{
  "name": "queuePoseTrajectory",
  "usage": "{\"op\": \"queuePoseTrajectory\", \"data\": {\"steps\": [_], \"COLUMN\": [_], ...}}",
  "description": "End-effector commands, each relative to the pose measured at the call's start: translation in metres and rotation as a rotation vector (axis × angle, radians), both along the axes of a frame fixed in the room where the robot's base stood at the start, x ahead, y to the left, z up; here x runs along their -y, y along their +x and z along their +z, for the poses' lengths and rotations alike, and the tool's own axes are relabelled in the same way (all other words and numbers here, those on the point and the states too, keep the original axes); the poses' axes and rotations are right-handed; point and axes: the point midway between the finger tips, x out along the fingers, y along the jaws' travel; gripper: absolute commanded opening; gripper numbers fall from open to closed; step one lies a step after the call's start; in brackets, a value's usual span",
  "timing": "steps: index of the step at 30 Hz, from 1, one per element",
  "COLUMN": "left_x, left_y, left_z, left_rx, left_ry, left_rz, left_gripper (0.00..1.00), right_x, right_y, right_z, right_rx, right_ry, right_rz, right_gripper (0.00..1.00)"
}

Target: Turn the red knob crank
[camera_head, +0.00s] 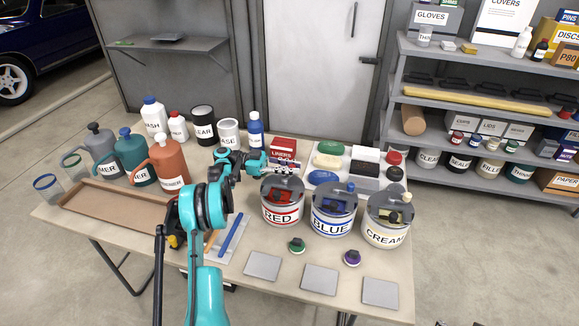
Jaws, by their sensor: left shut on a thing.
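The can labelled RED (282,215) stands on the table with a grey lid that carries a crank. My left gripper (288,168) reaches in from the left over the back of this lid. It is shut on the red can's crank knob, which is mostly hidden between the fingers. My left arm, teal and black, rises in front of the tray and bends right toward the can. My right gripper is not in view.
Cans labelled BLUE (333,222) and CREAM (386,231) stand close to the right, with similar cranked lids. A red LINERS box (283,146) is just behind the gripper. A brown tray (95,222) lies left. Several grey tiles (319,279) lie along the front.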

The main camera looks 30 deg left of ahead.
Motion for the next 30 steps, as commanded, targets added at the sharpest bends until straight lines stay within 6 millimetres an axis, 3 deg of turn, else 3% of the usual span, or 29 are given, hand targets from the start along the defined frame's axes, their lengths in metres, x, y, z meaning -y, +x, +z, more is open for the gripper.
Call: {"op": "queuePoseTrajectory", "data": {"steps": [9,24,25,27,30], "left_x": [0.0061,0.0069,0.0069,0.0069,0.0067], "left_y": [0.0000,0.0003,0.0003,0.0003,0.0002], "left_z": [-0.0007,-0.0005,-0.0005,-0.0004,-0.0004], "left_rx": [-0.001,0.000,0.000,0.000,0.000], "left_ry": [0.001,0.001,0.001,0.001,0.001], "left_rz": [-0.100,-0.113,-0.113,-0.113,-0.113], "left_gripper": [0.00,0.00,0.24,0.42,0.42], "right_x": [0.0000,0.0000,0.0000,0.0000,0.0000], "right_y": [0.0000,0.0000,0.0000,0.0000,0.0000], "right_z": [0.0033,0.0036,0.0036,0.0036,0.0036], "right_rx": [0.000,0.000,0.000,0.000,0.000], "right_ry": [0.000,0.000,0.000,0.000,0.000], "right_rz": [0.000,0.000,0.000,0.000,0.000], "right_gripper": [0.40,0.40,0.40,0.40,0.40]}}
